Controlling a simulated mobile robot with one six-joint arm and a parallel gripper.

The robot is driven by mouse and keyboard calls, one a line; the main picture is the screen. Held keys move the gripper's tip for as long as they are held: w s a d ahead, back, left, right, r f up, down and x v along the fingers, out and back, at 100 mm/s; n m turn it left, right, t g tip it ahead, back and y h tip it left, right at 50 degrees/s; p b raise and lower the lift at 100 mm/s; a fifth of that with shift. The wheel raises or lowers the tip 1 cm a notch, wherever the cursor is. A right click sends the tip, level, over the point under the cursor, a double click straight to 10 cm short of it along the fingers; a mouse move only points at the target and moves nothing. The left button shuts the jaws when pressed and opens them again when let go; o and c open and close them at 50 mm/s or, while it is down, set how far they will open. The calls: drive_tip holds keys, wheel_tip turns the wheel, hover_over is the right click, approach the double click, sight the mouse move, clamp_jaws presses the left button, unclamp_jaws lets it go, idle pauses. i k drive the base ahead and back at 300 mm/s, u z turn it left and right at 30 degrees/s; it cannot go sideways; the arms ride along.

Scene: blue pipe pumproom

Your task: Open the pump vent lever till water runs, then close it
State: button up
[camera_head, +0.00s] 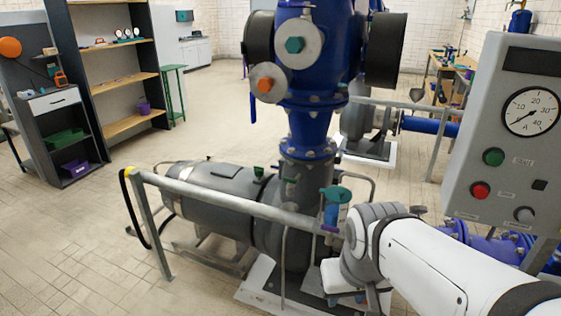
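The dark grey pump (225,195) lies low in the middle, behind a metal rail, under a large blue vertical pipe (309,130). Small green levers or handles sit on top of it; one (259,171) is near its middle and another (291,180) is beside the pipe's foot. I cannot tell which is the vent lever. A teal handwheel (336,194) stands to the right of the pipe. No running water is visible. My white arm reaches in from the lower right, its grey wrist close to the rail's right end. My gripper's fingers do not show.
The grey rail (235,206) crosses in front of the pump, with a dark cable looping at its left end. A control panel (505,150) with a gauge and buttons stands at the right. Shelves (120,75) stand at the back left. The left floor is free.

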sight(290, 181)
drive_tip(key=i, duration=0.65)
drive_tip(key=z, duration=1.7)
drive_tip(key=k, duration=0.8)
drive_tip(key=u, duration=1.35)
drive_tip(key=i, duration=0.95)
